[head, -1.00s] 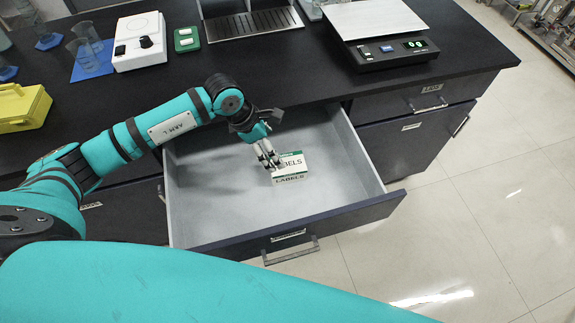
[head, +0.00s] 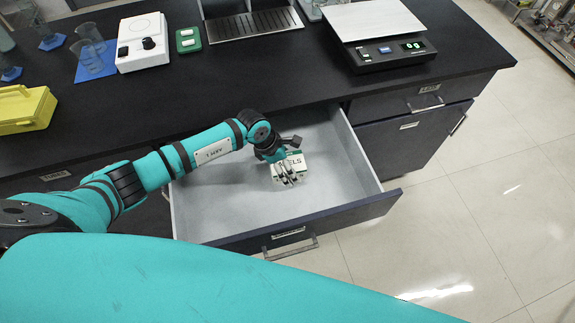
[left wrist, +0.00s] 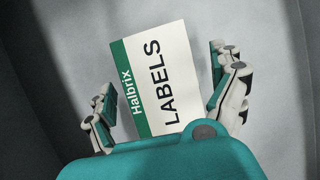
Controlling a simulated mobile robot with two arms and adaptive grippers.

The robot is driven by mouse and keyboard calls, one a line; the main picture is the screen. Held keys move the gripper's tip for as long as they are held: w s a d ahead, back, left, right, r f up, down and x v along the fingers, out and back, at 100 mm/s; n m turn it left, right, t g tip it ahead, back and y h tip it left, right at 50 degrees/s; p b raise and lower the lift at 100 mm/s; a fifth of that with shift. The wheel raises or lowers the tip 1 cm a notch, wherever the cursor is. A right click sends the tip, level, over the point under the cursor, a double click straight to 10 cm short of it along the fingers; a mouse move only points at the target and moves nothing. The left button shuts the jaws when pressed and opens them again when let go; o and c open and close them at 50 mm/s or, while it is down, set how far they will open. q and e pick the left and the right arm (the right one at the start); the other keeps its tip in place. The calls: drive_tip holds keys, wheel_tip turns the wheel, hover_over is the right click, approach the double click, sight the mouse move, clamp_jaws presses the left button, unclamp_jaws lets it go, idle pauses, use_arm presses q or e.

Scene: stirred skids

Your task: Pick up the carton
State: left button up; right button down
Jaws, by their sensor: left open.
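The carton (head: 297,163) is a small white and green box marked LABELS, lying in the open drawer. In the left wrist view the carton (left wrist: 160,78) shows its top face with "Halbrix LABELS". My left gripper (head: 290,180) is down in the drawer at the carton and covers part of it in the head view. In the left wrist view the fingers of the left gripper (left wrist: 168,108) are open, one on each side of the carton, with a gap visible on both sides. My right gripper is not in view.
The open drawer (head: 230,218) has raised walls around the carton and holds nothing else visible. Above it is the black counter (head: 130,120) with a scale (head: 385,30), a yellow case (head: 25,110) and a white stirrer (head: 143,42). Floor is clear to the right.

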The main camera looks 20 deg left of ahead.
use_arm(q)
drive_tip(key=shift+f+b, duration=0.25)
drive_tip(key=shift+b, duration=0.05)
idle(0.4)
drive_tip(key=c, duration=1.3)
